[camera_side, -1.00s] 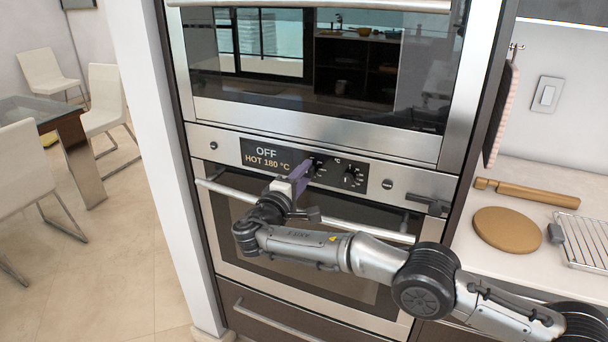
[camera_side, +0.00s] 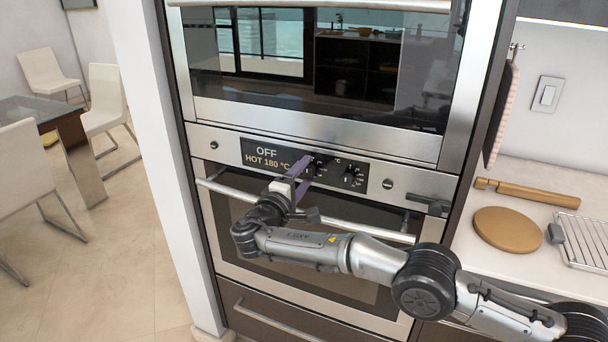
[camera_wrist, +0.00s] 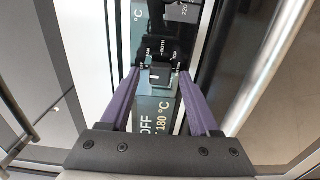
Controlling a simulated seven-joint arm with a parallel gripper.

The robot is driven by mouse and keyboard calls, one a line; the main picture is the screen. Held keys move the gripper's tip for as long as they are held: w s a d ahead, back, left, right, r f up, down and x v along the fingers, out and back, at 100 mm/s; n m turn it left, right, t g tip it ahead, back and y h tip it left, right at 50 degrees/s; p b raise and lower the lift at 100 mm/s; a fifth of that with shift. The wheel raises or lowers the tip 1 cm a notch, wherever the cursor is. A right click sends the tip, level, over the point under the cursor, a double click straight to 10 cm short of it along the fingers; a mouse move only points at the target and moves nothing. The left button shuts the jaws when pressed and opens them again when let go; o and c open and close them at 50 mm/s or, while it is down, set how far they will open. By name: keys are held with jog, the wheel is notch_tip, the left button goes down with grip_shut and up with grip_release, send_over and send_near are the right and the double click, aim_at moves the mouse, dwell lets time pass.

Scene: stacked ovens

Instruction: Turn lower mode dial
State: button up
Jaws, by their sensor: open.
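The lower oven's mode dial (camera_wrist: 160,74) is a black knob with a light pointer mark. In the wrist view it sits between the tips of my gripper's two purple fingers (camera_wrist: 159,76). The fingers are open, one on each side of the dial; I cannot tell whether either touches it. In the side view my gripper (camera_side: 306,171) is at the control panel, just right of the display, and its fingers partly hide the dial. The display (camera_side: 268,154) reads "OFF" and "HOT 180 °C".
The temperature dial (camera_side: 351,177) is right of the mode dial. The lower oven's bar handle (camera_side: 355,226) runs below the panel, under my gripper. The upper oven (camera_side: 320,70) is above. A counter at right holds a round board (camera_side: 506,229), a rolling pin (camera_side: 527,192) and a wire rack (camera_side: 587,241).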

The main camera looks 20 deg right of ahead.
jog(key=v, duration=1.3)
jog(key=shift+s+a, duration=0.15)
jog(key=shift+a, duration=0.05)
jog(key=shift+r, duration=0.1)
jog(key=s+d+r+g+y, duration=0.1)
jog(key=d+r+g, duration=0.15)
jog(key=d, duration=0.45)
jog(key=s+d+r+m+g+y, duration=0.1)
jog(key=s+d+r+g, duration=0.1)
jog(key=d+r, duration=0.35)
jog(key=s+d+r+g+y, duration=0.1)
jog(key=d+r+g+y, duration=0.1)
jog(key=d, duration=0.6)
jog(key=s+d+r+m+g+y, duration=0.2)
jog(key=s+d+m+y, duration=0.15)
jog(key=s+d, duration=1)
jog(key=s+f+m+y, duration=0.2)
jog(key=s+f, duration=0.2)
jog(key=s, duration=0.7)
jog(key=s+f+m+t+y, duration=0.1)
jog(key=s+f+m+y, duration=0.1)
jog(key=s, duration=0.9)
notch_tip(320, 180, down, 2)
jog(key=shift+s+d+f+m+y, duration=0.15)
jog(key=shift+d+m+y, duration=0.2)
jog(key=shift+y, duration=0.3)
